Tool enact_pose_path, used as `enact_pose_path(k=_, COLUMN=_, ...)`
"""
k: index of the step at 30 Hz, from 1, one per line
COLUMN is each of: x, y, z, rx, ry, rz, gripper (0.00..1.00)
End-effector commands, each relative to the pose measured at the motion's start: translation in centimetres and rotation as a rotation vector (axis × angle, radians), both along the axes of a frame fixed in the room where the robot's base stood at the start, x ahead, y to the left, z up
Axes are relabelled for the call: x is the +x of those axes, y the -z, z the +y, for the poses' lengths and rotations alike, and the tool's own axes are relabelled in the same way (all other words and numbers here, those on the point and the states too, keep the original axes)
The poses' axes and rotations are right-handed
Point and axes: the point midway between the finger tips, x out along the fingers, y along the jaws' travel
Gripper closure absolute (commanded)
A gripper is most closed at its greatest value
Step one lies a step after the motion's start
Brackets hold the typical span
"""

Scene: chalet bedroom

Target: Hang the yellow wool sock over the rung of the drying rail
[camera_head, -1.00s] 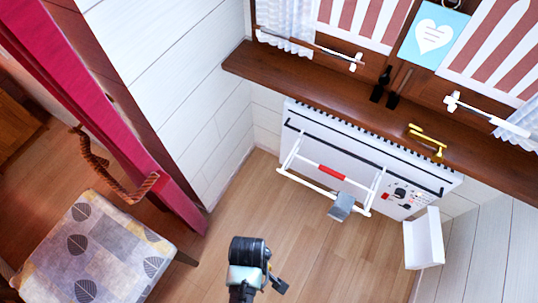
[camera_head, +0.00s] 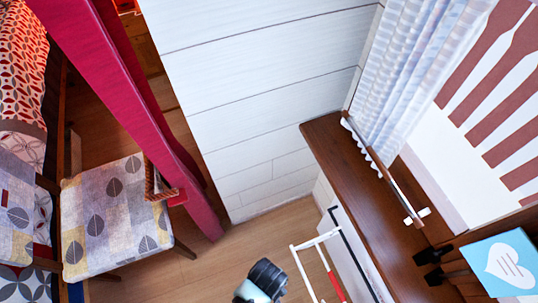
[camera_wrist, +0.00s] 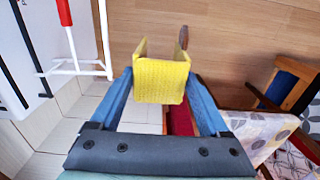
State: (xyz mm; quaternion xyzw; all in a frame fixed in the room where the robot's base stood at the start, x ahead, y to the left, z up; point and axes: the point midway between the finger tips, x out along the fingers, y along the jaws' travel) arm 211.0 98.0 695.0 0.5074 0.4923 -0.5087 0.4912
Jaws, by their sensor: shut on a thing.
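The yellow wool sock (camera_wrist: 160,82) is in the wrist view, folded over with two ends standing up. My gripper (camera_wrist: 160,75) is shut on it, with a blue finger at each side. The drying rail (camera_wrist: 82,70) is a white frame at the upper left of the wrist view, apart from the sock. Its red-marked rung (camera_wrist: 64,12) shows at the top edge there. In the head view the drying rail (camera_head: 312,242) is cut off at the bottom edge, and neither the sock nor my fingers can be made out.
A white heater (camera_head: 352,262) stands behind the rail, under a brown wooden sill (camera_head: 365,200). A chair with a leaf-patterned seat (camera_head: 115,215) is at the left, beside a red post (camera_head: 130,110). Wooden floor (camera_head: 235,258) lies open between chair and rail.

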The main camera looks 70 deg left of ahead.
Motion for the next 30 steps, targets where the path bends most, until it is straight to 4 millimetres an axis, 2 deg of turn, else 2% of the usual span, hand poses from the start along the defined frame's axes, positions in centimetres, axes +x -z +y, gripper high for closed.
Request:
enact_pose_path(k=8, x=1.1, y=0.4, z=0.0, rx=0.001, ry=0.003, rz=-0.002, gripper=0.76)
enact_pose_path(k=30, x=6.9, y=1.4, z=-0.2, rx=0.0, ry=0.003, rz=-0.002, gripper=0.76)
